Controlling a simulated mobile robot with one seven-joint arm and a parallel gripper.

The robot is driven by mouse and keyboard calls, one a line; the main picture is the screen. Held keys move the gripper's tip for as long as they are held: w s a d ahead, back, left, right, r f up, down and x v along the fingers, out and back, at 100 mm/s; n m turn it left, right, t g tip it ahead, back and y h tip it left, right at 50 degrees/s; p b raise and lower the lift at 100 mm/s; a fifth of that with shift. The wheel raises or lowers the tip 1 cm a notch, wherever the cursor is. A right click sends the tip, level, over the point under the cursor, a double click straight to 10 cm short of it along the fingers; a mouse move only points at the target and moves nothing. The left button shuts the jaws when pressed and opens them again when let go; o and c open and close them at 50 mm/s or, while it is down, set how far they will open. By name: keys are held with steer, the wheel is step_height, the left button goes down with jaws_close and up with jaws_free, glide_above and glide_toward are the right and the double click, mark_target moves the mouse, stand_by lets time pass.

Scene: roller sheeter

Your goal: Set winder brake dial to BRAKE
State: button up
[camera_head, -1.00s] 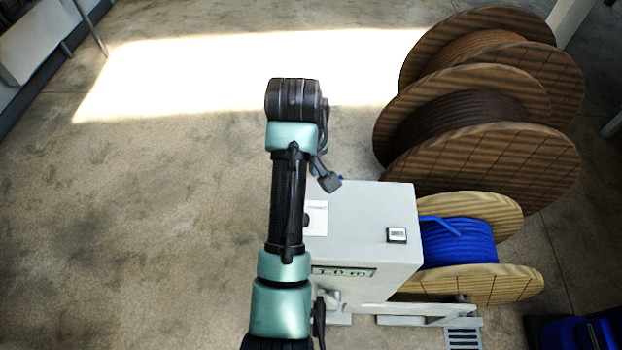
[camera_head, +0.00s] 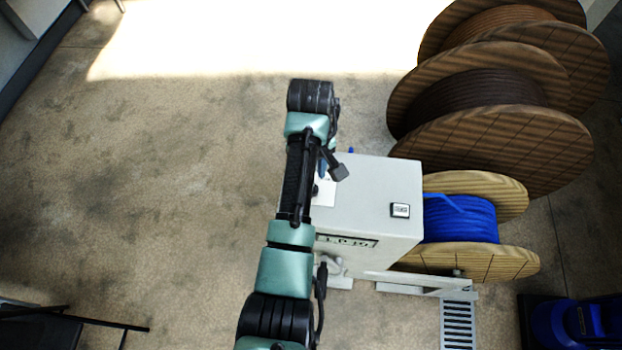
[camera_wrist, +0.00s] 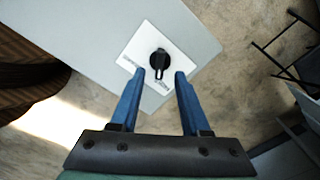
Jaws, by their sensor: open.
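The winder brake dial (camera_wrist: 159,62) is a black knob on a white label plate (camera_wrist: 140,45) in the wrist view. The plate is fixed to the light grey machine cabinet (camera_wrist: 98,28), and its printed words are too small to read surely. My gripper (camera_wrist: 160,75) is open, with two blue fingers reaching toward the dial, their tips at its near end, one on each side. Whether they touch it I cannot tell. In the head view the cabinet (camera_head: 385,185) stands right of my arm, which hides most of the plate.
A small reel of blue cable (camera_head: 460,222) is beside the cabinet, with larger wooden reels (camera_head: 490,100) behind it. A floor grate (camera_head: 458,322) lies at the front right. A dark-framed piece of furniture (camera_head: 60,325) is at lower left. The floor on the left is mostly clear.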

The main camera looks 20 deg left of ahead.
steer(key=shift+f, duration=2.05)
steer(key=shift+c, duration=0.3)
jaws_close()
